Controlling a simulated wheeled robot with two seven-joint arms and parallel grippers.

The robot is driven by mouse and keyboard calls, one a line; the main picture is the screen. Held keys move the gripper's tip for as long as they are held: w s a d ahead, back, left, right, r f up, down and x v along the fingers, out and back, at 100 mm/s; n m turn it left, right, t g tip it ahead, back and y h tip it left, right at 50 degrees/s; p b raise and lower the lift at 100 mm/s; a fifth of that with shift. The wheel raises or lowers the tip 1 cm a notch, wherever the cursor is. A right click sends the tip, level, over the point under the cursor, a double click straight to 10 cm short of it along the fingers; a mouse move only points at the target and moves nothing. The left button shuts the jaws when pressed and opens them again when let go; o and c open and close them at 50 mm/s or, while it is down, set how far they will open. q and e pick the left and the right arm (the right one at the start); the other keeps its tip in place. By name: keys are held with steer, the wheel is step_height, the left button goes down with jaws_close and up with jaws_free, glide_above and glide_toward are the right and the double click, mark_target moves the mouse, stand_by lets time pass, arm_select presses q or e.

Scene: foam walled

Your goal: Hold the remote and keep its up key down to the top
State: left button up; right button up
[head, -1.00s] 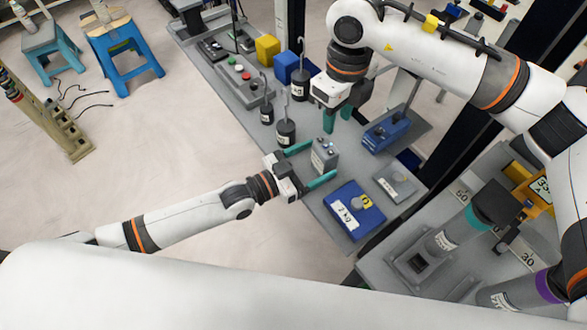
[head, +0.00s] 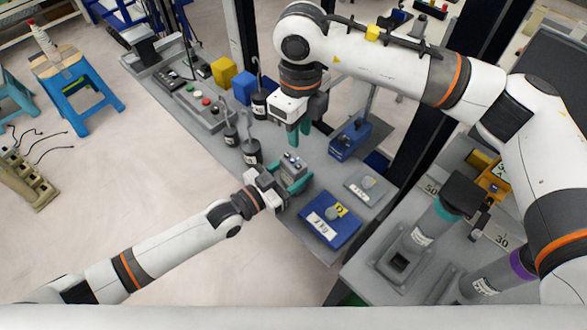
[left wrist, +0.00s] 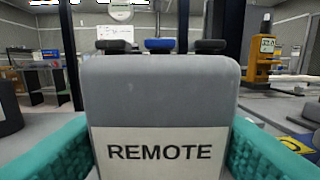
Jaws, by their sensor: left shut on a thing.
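The remote is a grey box (head: 292,163) with several small keys on its top; it stands upright over the grey bench. In the left wrist view its label reads REMOTE (left wrist: 160,152), and the edges of two black keys and one blue key (left wrist: 160,45) show on top. Which one is the up key I cannot tell. My left gripper (head: 287,173) is shut on the remote, a teal finger on each side. My right gripper (head: 300,132) is above and behind the remote, pointing down, its teal fingers close together and apart from the keys.
Black hooked weights (head: 251,152) stand left of the remote. A blue block marked 2 kg (head: 330,218) and a grey plate (head: 366,187) lie right of it. A blue device with a post (head: 350,140) stands behind. A control box (head: 200,107) is at far left.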

jaws_close()
stand_by(1.4)
